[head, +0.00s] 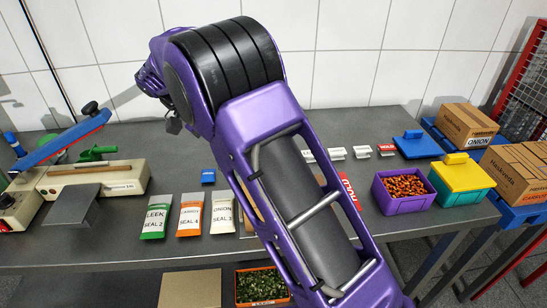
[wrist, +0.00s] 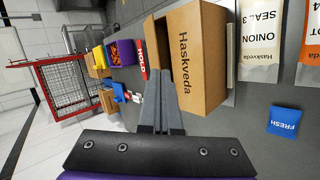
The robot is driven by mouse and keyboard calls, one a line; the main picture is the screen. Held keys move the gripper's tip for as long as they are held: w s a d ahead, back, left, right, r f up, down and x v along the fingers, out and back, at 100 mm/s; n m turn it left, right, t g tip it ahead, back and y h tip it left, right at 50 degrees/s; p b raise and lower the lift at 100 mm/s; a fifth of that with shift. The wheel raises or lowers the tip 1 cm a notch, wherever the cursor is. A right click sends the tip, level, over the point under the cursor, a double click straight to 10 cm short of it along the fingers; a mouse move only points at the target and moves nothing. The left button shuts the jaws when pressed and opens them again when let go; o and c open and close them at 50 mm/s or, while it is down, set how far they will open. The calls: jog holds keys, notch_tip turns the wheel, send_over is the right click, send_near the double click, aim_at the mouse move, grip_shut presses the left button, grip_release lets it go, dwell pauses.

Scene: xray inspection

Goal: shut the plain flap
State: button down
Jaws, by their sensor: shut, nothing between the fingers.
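A brown carton printed "Haskveda" (wrist: 183,62) stands on the grey table in the wrist view, its picture turned on its side. I cannot clearly tell the plain flap from its other panels, or how far it is folded. In the head view my arm hides nearly all of the carton. My gripper (wrist: 160,104) is shut and empty, with its fingertips at the lower left edge of the carton in the wrist view. I cannot tell whether they touch it.
Three seal pouches (head: 190,214) and a blue tag (head: 208,177) lie left of my arm. A red HOLD sign (head: 350,190), a purple bin (head: 404,208) and a yellow-lidded bin (head: 462,192) are to its right. A sealing machine (head: 100,178) stands at the far left.

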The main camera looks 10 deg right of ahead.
jog(key=d+r+m+y, duration=0.1)
jog(key=d+m+y, duration=0.1)
jog(key=d+r+m+y, duration=0.1)
jog(key=d+m+y, duration=0.1)
jog(key=d, duration=0.1)
jog(key=s+d+m+y, duration=0.1)
jog(key=d+m+y, duration=0.1)
jog(key=d+y, duration=0.1)
jog(key=shift+d+r+g, duration=0.25)
jog(key=shift+r+g, duration=0.15)
jog(key=d+r+m+t+y, duration=0.4)
jog(key=d+r+m+y, duration=0.2)
jog(key=r+m, duration=0.15)
jog(key=shift+m, duration=0.25)
jog(key=b+x, duration=0.3)
jog(key=x, duration=1.1)
jog(key=shift+a+f, duration=0.3)
